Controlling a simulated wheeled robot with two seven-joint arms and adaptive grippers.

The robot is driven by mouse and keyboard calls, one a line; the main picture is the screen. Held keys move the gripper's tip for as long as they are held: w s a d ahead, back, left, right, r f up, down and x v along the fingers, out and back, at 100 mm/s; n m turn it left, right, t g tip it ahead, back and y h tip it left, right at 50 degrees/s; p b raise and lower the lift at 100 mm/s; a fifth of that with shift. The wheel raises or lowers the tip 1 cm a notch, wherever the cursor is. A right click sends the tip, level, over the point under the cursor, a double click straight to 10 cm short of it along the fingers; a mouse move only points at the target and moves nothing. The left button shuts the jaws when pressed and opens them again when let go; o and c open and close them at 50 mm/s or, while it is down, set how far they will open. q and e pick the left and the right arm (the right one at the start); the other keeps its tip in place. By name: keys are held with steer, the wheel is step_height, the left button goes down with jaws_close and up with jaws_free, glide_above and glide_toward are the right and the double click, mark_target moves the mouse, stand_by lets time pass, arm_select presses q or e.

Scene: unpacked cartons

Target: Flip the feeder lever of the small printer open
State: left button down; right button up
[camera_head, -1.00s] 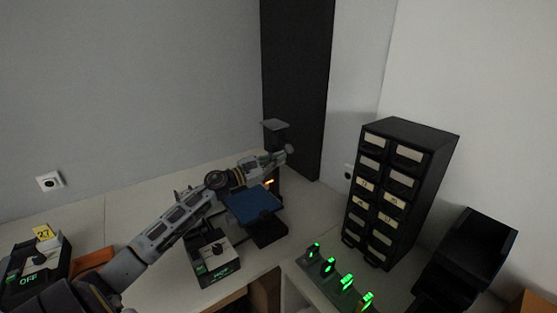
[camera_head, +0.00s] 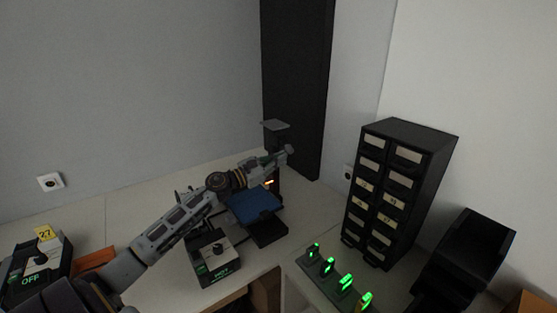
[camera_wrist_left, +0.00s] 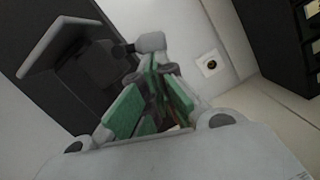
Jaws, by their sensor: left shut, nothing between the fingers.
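The small printer (camera_head: 268,232) stands on the worktop, dark with a blue plate (camera_head: 254,206) and an orange light. My left arm reaches across it from the left. My left gripper (camera_head: 276,160) is at the upper part of the printer, shut and empty. In the left wrist view its green-padded fingers (camera_wrist_left: 157,72) point at a pale grey knob on a short dark arm, which looks like the feeder lever (camera_wrist_left: 150,42). The fingertips are close to the knob; I cannot tell whether they touch. The printer's dark head (camera_wrist_left: 95,75) is beside them. My right gripper is out of view.
A control box (camera_head: 213,262) with a knob and green lettering stands in front of the printer. Another box marked OFF (camera_head: 38,262) is at far left. A drawer cabinet (camera_head: 400,190), black bins (camera_head: 470,250) and several green-lit items (camera_head: 328,266) are on the right.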

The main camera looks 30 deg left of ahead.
arm_select(q)
steer(key=shift+d+r+n, duration=0.1)
steer(key=shift+d+n, duration=0.1)
steer(key=shift+n, duration=0.3)
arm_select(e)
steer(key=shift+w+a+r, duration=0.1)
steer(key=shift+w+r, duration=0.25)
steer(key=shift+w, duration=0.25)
arm_select(q)
steer(key=shift+p, duration=0.35)
